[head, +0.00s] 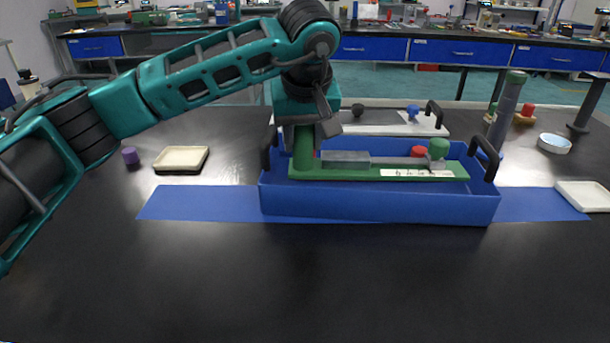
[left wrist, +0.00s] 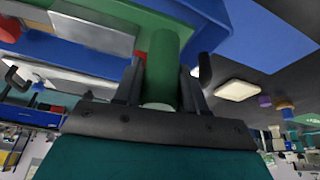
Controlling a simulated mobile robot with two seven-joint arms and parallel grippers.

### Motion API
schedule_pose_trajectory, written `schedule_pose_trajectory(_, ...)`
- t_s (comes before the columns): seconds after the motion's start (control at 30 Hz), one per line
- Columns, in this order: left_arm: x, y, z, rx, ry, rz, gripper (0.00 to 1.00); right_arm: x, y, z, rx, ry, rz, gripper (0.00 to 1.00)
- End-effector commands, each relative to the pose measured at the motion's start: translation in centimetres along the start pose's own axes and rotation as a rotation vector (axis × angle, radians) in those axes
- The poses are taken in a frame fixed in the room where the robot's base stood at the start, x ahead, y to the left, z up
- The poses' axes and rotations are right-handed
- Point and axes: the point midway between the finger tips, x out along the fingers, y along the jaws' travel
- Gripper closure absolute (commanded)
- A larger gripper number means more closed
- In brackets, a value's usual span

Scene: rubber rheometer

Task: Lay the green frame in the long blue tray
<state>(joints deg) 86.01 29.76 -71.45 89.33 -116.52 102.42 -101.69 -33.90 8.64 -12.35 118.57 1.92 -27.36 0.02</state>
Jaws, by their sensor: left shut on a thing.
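The green frame (head: 380,173) is a long green bar with a green post (head: 303,148) at its left end, a grey block and a green knob (head: 438,148). My left gripper (head: 305,128) is shut on the post from above; in the left wrist view the post (left wrist: 163,60) stands between the two fingers. The long blue tray (head: 380,207) has black handles at both ends. The frame lies lengthwise within the tray's outline, roughly level. The front wall hides the tray floor, so I cannot tell whether the frame touches it. My right gripper is out of view.
The tray stands on a blue mat (head: 190,203). A white plate with a blue knob and black handle (head: 395,122) is behind it. A cream dish (head: 181,159) and purple cap (head: 130,155) are left; a dark green-capped cylinder (head: 505,108) is right. The front table is clear.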

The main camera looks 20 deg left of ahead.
Motion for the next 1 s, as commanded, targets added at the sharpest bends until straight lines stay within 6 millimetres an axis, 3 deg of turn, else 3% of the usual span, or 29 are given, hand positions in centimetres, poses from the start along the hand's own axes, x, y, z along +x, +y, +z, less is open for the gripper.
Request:
schedule_pose_trajectory(0.53, 5.9, -0.1, 2.4, -0.002, 0.0, 0.002, 0.99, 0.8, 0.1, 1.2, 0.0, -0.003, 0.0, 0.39)
schedule_pose_trajectory(0.87, 6.2, -0.1, 2.5, -0.002, 0.002, 0.002, 1.0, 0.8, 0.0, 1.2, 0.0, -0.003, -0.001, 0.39)
schedule_pose_trajectory(0.9, 6.2, -0.1, 2.5, -0.001, 0.001, 0.0, 0.57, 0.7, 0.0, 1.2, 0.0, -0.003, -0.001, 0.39)
schedule_pose_trajectory(1.0, 6.2, -0.1, 2.5, -0.001, 0.001, 0.0, 0.47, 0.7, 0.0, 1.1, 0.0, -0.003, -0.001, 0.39)
